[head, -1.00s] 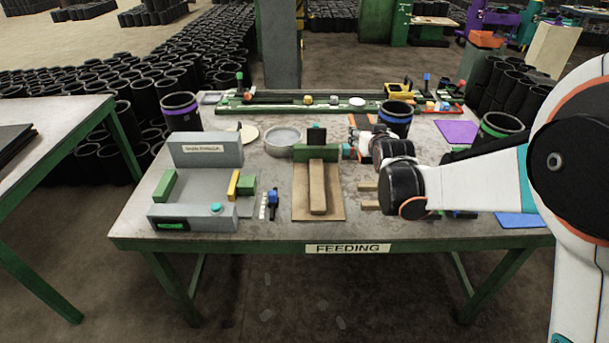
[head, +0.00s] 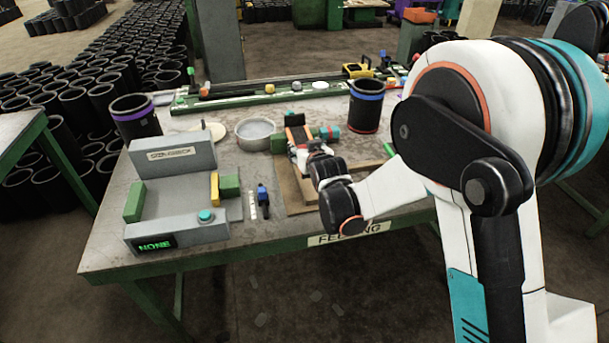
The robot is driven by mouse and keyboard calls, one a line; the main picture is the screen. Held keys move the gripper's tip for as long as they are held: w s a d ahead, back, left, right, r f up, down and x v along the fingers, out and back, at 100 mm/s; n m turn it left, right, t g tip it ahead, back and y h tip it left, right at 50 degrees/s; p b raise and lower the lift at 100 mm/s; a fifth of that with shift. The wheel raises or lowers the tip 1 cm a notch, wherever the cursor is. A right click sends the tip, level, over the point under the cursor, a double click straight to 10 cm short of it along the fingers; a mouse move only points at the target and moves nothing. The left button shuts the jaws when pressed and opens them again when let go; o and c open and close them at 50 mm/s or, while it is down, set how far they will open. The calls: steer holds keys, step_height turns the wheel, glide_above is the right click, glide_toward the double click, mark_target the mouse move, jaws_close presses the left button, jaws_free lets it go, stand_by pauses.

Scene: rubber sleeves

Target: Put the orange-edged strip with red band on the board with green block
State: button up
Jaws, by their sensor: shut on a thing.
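The board with green block lies on the table at the centre; its brown base (head: 291,203) shows left of my arm, and its green block (head: 279,144) stands at its far end. My gripper (head: 299,146) is over the board, close to the block, and is shut on a small dark strip with an orange edge (head: 290,137). The gripper and wrist hide most of the strip; I cannot make out a red band on it or whether it touches the board.
A grey fixture (head: 172,190) with a "NONE" display stands at the left. A round grey dish (head: 255,133) sits behind the board. Black sleeves with a purple band (head: 135,117) and a blue band (head: 366,106) stand at the back. A small blue clamp-like item (head: 263,198) lies left of the board.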

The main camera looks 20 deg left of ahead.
step_height(320, 180, down, 8)
steer(key=b, duration=0.2)
steer(key=shift+f+b, duration=0.1)
steer(key=shift+b, duration=0.25)
steer(key=o, duration=1.1)
steer(key=p+v, duration=0.4)
steer(key=v, duration=0.8)
